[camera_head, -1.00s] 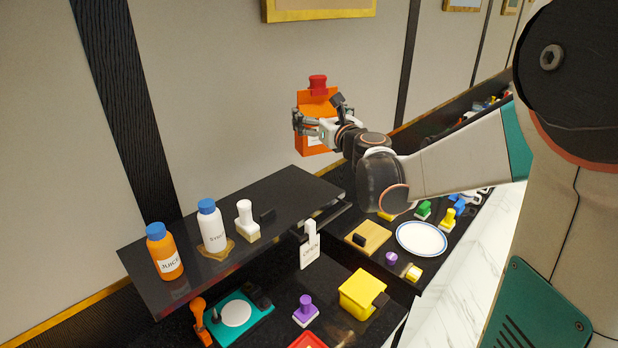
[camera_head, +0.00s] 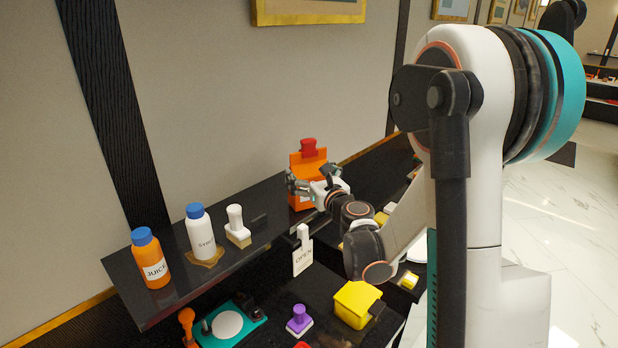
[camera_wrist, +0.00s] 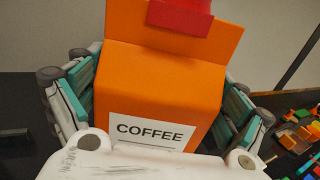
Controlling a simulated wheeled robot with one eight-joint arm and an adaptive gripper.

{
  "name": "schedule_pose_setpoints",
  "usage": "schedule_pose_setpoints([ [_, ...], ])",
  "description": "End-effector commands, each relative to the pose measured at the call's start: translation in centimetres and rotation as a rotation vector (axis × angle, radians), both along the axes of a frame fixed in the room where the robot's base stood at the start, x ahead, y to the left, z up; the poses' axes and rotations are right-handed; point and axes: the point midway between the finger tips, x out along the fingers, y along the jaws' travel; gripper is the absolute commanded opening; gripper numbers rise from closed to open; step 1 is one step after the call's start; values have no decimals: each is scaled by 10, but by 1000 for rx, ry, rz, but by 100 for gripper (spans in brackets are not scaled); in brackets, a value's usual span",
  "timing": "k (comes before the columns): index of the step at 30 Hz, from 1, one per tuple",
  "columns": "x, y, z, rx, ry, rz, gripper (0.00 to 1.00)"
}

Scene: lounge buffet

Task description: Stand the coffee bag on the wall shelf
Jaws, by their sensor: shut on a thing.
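The coffee bag (camera_head: 308,168) is orange with a red clip on top. In the wrist view the coffee bag (camera_wrist: 162,82) shows a white label reading COFFEE and fills the space between the fingers. My gripper (camera_head: 313,187) is shut on it and holds it upright. The black wall shelf (camera_head: 165,243) runs along the wall at the left.
On the shelf stand an orange juice bottle (camera_head: 151,259), a white bottle (camera_head: 200,232) and a white-handled stamp-like item (camera_head: 237,226). A yellow box (camera_head: 356,303) and a purple-handled item (camera_head: 299,320) sit on the counter below.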

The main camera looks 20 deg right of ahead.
Motion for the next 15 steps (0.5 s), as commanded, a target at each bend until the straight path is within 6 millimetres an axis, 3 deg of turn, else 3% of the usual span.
schedule_pose_setpoints([
  [12, 0, 0, -9, 0, 0, 0, 56],
  [13, 0, 0, -8, 0, 0, 0, 96],
  [15, 0, 0, -8, 0, 0, 0, 100],
])
